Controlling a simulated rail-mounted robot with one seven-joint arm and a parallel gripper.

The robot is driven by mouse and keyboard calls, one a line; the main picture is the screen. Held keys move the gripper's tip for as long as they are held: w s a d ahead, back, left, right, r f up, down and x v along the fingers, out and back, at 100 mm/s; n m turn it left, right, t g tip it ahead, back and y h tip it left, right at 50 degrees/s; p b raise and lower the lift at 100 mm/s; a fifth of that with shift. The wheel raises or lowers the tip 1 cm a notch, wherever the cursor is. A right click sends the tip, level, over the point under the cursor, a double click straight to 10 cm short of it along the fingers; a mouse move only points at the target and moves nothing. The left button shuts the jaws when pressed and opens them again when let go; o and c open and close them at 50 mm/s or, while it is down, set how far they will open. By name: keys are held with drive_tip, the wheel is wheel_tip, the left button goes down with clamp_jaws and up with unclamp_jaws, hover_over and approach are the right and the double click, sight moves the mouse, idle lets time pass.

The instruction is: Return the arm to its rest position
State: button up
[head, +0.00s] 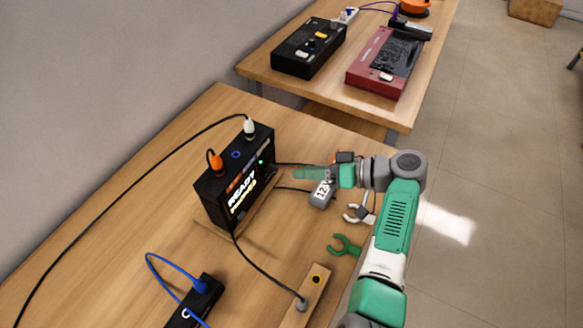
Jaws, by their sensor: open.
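My arm rises from the bottom right and bends at a grey elbow joint. Its green and grey wrist reaches left over the front table. My gripper (312,173) points left toward the black box (214,200), with a gap between them. The gripper is open, and nothing shows held in it. The box stands upright on a wooden base and has a lit face reading "READY". A grey block marked 12 (321,195) is just below the gripper.
A white-and-grey hook (357,214) and a green hook (344,246) are by the table's right edge. A wooden strip (301,301) and a black socket unit (197,303) lie in front. The back table (262,74) holds a black box and a red case (364,72).

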drive_tip(key=shift+s+d, duration=0.15)
drive_tip(key=shift+d, duration=0.25)
drive_tip(key=shift+r, duration=0.1)
